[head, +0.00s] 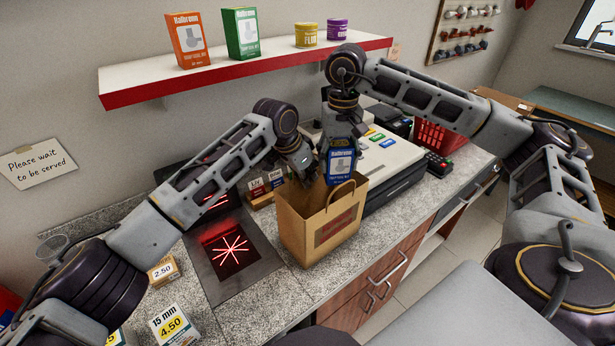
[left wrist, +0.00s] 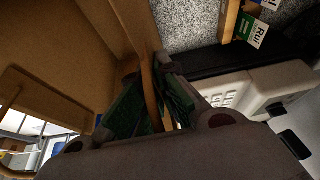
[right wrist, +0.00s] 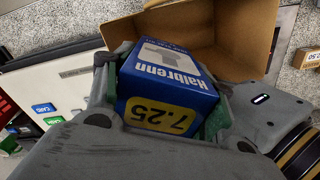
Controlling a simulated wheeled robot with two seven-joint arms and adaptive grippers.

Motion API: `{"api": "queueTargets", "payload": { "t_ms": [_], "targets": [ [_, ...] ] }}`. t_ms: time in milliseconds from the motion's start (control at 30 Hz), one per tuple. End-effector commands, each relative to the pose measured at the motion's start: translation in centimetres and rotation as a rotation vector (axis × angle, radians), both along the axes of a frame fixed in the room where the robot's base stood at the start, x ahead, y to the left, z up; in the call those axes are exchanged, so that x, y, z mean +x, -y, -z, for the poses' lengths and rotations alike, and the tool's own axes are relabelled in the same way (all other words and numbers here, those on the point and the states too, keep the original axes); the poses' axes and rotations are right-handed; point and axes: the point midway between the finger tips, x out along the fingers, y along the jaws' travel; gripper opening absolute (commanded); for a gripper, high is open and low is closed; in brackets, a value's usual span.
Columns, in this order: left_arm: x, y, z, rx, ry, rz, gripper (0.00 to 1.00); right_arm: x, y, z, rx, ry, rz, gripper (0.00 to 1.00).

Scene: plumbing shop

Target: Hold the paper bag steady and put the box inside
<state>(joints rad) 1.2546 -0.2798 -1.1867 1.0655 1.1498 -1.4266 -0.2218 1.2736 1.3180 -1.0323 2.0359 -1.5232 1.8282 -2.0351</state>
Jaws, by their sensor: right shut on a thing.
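The brown paper bag (head: 318,225) stands upright and open on the counter, its handles up. My left gripper (head: 300,165) is at the bag's back left rim; in the left wrist view its fingers (left wrist: 150,85) are closed around a thin strip of the bag's edge (left wrist: 90,30). My right gripper (head: 340,145) points down and is shut on the blue Halbrenn box (head: 341,166). The box is over the bag's mouth, its lower end close to the rim. The right wrist view shows the box (right wrist: 165,85) between the fingers, with the bag's open inside (right wrist: 225,35) beyond it.
A cash register (head: 385,160) stands right of the bag, with a card terminal (head: 437,163) and red basket (head: 437,135) beyond. A scanner plate (head: 230,252) lies to the left. A shelf (head: 270,66) with boxes and tins is above.

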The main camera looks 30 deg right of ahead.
Motion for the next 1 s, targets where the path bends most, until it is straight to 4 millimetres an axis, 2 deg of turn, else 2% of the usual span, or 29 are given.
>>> {"api": "queueTargets", "payload": {
  "t_ms": [1000],
  "targets": [
    [0.0, 0.0, 0.0, 0.0, 0.0, 0.0, 0.0, 0.0, 0.0, 4.9, 0.0, 0.0, -0.001, 0.25]
  ]
}}
